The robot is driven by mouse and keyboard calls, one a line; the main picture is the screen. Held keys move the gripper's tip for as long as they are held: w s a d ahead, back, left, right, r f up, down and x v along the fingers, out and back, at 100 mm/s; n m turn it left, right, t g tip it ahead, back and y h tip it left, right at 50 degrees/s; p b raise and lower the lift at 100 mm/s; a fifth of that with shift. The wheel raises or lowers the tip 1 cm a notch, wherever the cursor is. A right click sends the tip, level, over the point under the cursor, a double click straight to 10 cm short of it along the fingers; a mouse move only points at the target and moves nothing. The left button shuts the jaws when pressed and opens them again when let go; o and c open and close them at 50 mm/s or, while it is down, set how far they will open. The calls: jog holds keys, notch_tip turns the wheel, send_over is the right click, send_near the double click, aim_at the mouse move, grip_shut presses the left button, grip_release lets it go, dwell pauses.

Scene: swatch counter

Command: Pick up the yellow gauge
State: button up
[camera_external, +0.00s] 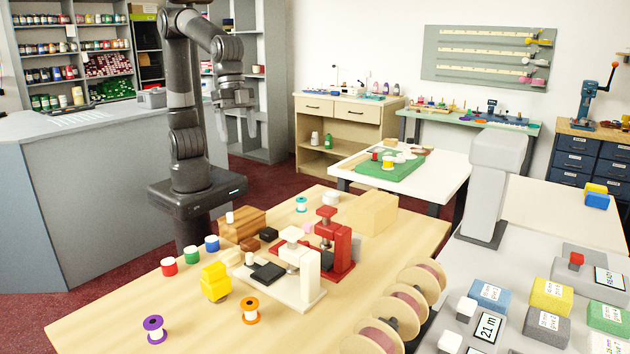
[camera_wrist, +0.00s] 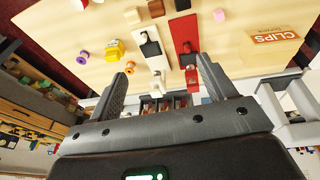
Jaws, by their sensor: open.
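A small, blocky yellow object (camera_external: 214,282), which may be the yellow gauge, stands on the wooden table near its left front. In the wrist view this yellow object (camera_wrist: 114,50) shows just beyond the left fingertip, with faint markings on it. A yellow-handled item (camera_external: 545,42) also hangs at the right of the grey wall board; I cannot tell for certain which is the gauge. My gripper (camera_external: 240,128) is raised behind the table, apart from both. In the wrist view my gripper (camera_wrist: 163,65) has its fingers wide apart with nothing held.
A white press (camera_external: 305,275) and a red press (camera_external: 340,245) stand right of the yellow object. Purple (camera_external: 154,328) and orange (camera_external: 250,309) spools stand near it. Several discs on a rack (camera_external: 415,300) line the table's right side.

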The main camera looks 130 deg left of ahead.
jog(key=w+d+f+g, duration=0.1)
jog(key=w+d+f, duration=0.3)
jog(key=w+d, duration=0.25)
jog(key=g+y, duration=0.1)
jog(key=g, duration=0.1)
send_over(214, 267)
jog(key=s, duration=0.1)
jog(key=shift+m, duration=0.4)
jog(key=f, duration=1.2)
jog(key=shift+a+f, duration=0.1)
jog(key=shift+a, duration=0.2)
notch_tip(214, 267, down, 5)
jog(key=shift+d+r, duration=0.1)
jog(key=shift+r, duration=0.05)
jog(key=shift+w+d+f, duration=0.1)
jog(key=shift+w+f, duration=0.05)
jog(key=shift+f, duration=0.9)
jog(key=shift+w+d+f, duration=0.1)
jog(key=shift+f, duration=0.9)
jog(key=shift+w+d+f, duration=0.1)
jog(key=shift+w+f, duration=0.05)
jog(key=shift+f, duration=0.9)
jog(key=c, duration=1.2)
jog(key=shift+o, duration=0.2)
jog(key=shift+r, duration=0.15)
